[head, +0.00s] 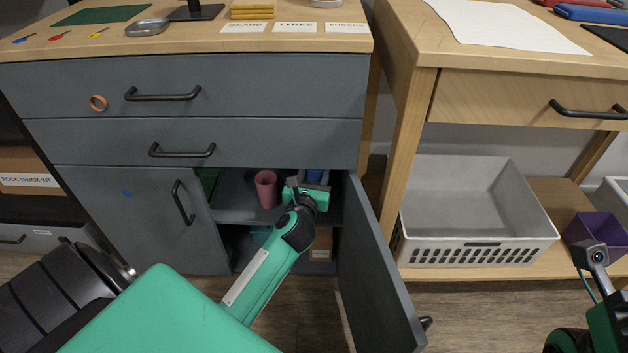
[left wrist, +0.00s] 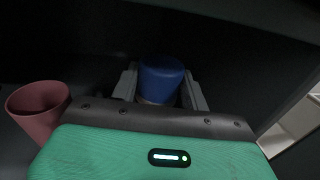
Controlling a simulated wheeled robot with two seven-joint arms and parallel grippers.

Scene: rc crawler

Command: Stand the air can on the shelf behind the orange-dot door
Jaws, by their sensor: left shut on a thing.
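The air can shows as a blue cylinder (left wrist: 161,80) between the two grey fingers of my left gripper (left wrist: 161,88) in the left wrist view. The gripper is shut on it. In the head view the gripper (head: 312,184) is inside the open right compartment of the grey cabinet, above the shelf (head: 235,215), with the blue can (head: 315,176) just beyond. I cannot tell whether the can touches the shelf. The open door (head: 375,265) swings toward me; its outer face and any dot are hidden. My right gripper (head: 592,256) is at the lower right, its fingers unclear.
A pink cup (head: 266,189) stands on the shelf left of the gripper; it also shows in the left wrist view (left wrist: 38,112). A green item (head: 208,181) is farther left. A box (head: 321,245) sits below the shelf.

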